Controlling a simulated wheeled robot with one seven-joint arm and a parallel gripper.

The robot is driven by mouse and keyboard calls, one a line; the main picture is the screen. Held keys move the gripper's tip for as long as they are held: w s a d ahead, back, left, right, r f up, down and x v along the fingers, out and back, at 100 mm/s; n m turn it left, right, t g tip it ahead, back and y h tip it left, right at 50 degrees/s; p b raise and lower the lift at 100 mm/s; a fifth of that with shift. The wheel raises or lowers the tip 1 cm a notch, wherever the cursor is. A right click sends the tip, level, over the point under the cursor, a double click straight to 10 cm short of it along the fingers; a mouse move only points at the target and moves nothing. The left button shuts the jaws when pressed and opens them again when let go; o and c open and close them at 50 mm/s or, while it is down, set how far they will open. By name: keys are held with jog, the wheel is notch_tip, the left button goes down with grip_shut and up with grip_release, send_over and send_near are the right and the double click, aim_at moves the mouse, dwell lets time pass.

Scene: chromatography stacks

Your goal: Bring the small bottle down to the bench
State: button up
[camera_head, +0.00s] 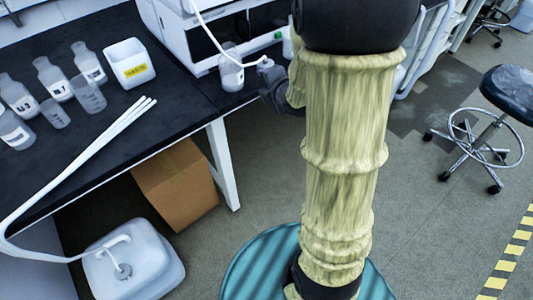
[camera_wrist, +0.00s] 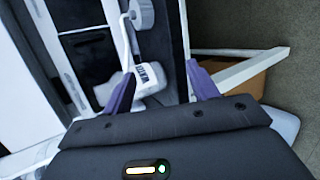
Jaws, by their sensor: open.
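A small clear bottle with a label (camera_head: 231,75) stands upright on the black bench (camera_head: 190,98), at the foot of the white instrument. A thin white tube runs down near its top. In the wrist view a labelled bottle (camera_wrist: 149,77) shows between my fingers, closer to the left one; it looks like the same bottle. My gripper (camera_wrist: 161,88) is open, with a purple-grey finger on each side and nothing clamped. In the head view my arm hides most of the gripper, right of the bottle near the bench edge. I cannot tell whether a finger touches the bottle.
Several labelled bottles (camera_head: 52,78) and a white box with a yellow label (camera_head: 129,63) stand on the bench at left. The white instrument (camera_head: 185,42) stands behind the bottle. A cardboard box (camera_head: 176,186) and a white jug (camera_head: 135,265) are below. A stool (camera_head: 490,135) is at right.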

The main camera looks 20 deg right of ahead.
jog(key=s+a+f+m+g, duration=0.2)
jog(key=s+a+m+g, duration=0.1)
jog(key=s+m, duration=0.6)
jog(key=s+a+f+m+g, duration=0.3)
jog(key=s+m+g, duration=0.3)
jog(key=m, duration=0.5)
jog(key=s+a, duration=0.1)
jog(key=s, duration=0.1)
jog(key=shift+s+f+m, duration=0.15)
jog(key=shift+s+m, duration=0.15)
jog(key=shift+s, duration=0.05)
